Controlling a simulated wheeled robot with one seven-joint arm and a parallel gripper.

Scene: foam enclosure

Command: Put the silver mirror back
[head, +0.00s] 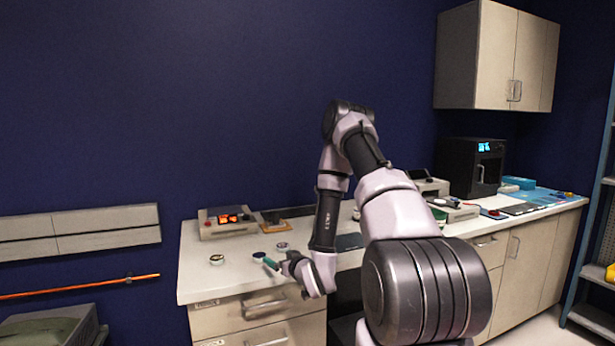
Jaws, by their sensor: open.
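Several small round pieces lie on the left part of the pale counter (192,272). One is a gold-rimmed disc (217,259), one is a dark blue disc (259,256), and one is a greyish disc (282,246). They are too small to tell which is the silver mirror; the greyish one looks closest to silver. My gripper (284,268) is low over the counter's front edge, just in front of the blue and greyish discs, and is open. A small teal piece (270,263) shows at its fingertips; I cannot tell what it belongs to.
A box with an orange display (228,222) and a small brown-framed item (273,222) stand at the back left. Behind my arm are a black device (470,166), a blue mat (540,196) and other equipment. Drawers (262,306) are below, a wall cabinet (497,57) above.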

